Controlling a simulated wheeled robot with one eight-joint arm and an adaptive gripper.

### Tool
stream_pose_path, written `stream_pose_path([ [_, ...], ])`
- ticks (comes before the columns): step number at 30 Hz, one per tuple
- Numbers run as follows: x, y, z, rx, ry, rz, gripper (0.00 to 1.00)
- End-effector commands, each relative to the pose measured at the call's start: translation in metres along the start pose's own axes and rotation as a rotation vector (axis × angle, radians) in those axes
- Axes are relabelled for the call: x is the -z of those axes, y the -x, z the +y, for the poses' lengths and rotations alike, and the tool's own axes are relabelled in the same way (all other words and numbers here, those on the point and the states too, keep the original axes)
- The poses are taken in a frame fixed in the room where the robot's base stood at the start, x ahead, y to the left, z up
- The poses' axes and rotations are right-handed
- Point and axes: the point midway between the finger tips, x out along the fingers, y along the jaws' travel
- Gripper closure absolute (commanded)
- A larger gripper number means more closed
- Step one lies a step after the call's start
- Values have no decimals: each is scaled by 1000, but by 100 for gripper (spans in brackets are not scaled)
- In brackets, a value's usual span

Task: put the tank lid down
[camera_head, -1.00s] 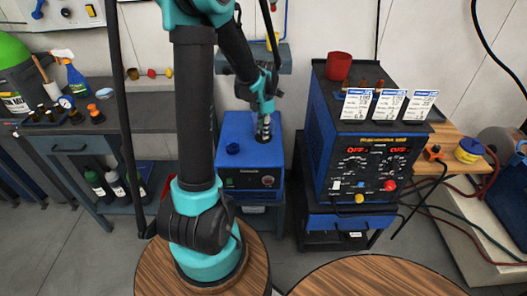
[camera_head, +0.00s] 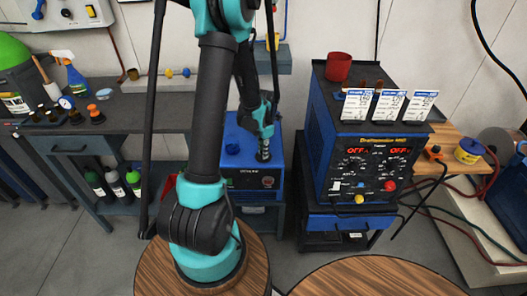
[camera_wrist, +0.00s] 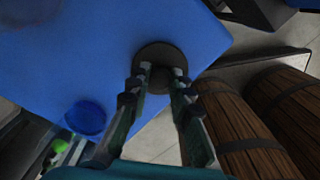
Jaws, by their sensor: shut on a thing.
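My gripper (camera_head: 263,149) is over the right part of the blue box-shaped unit's top (camera_head: 239,131). In the wrist view my gripper (camera_wrist: 161,79) has both fingers closed on the dark round tank lid (camera_wrist: 152,53), at its middle. The lid is over the blue top (camera_wrist: 95,45), close to its edge. I cannot tell whether it touches the top. A round blue cap (camera_wrist: 85,117) sits on the same top, apart from the lid; it also shows in the head view (camera_head: 232,148). In the head view the lid is small and partly hidden by the fingers.
A blue welding power unit (camera_head: 372,165) with cards and a red cup (camera_head: 338,67) stands to the right. A dark workbench (camera_head: 110,118) with bottles is at left. Round wooden tops (camera_head: 380,278) are in front; wooden barrels (camera_wrist: 235,125) show in the wrist view.

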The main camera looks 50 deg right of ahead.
Motion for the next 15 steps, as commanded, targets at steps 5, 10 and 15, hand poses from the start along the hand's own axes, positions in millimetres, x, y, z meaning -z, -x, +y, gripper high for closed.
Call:
stream_pose_path([
  [5, 0, -1, 0, 0, 0, 0, 100],
  [10, 0, -2, 0, 0, 0, 0, 67],
  [15, 0, -2, 0, 0, 0, 0, 59],
])
